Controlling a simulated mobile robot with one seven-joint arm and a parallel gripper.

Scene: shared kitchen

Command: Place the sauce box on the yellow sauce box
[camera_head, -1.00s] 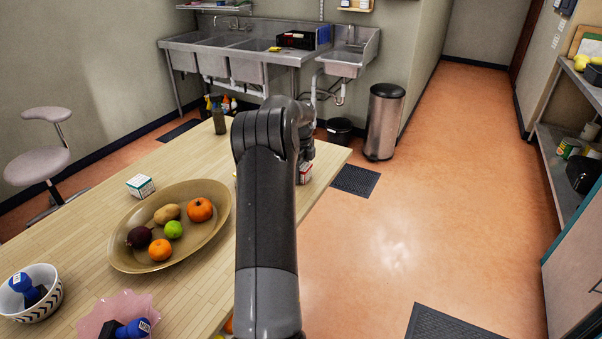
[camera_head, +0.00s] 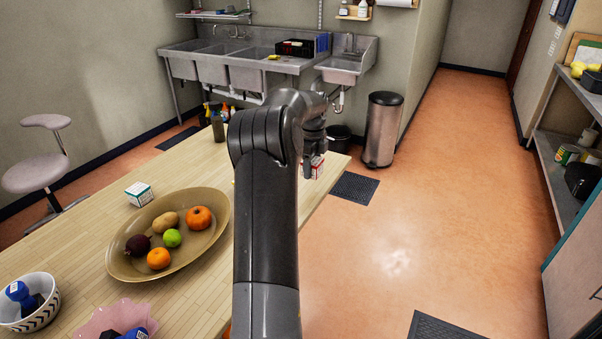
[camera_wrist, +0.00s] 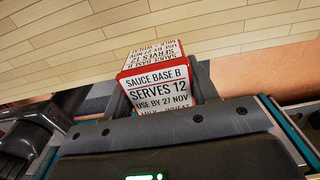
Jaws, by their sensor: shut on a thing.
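My gripper (camera_head: 314,142) is shut on a white sauce box with red edges (camera_head: 312,167), near the table's far right edge. In the wrist view the sauce box (camera_wrist: 158,90) sits between the two fingers of my gripper (camera_wrist: 162,84), its label reading "Sauce Base B". A second printed face shows beyond its upper edge. Another small white box with teal edges (camera_head: 139,193) stands on the table to the left. I cannot make out a yellow sauce box; my arm hides part of the table.
The wooden table (camera_head: 85,235) holds a wide fruit dish (camera_head: 125,271), a patterned bowl (camera_head: 42,315), a pink dish (camera_head: 98,318) and several bottles. A metal bin (camera_head: 383,130) stands on the floor beyond. The floor to the right is open.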

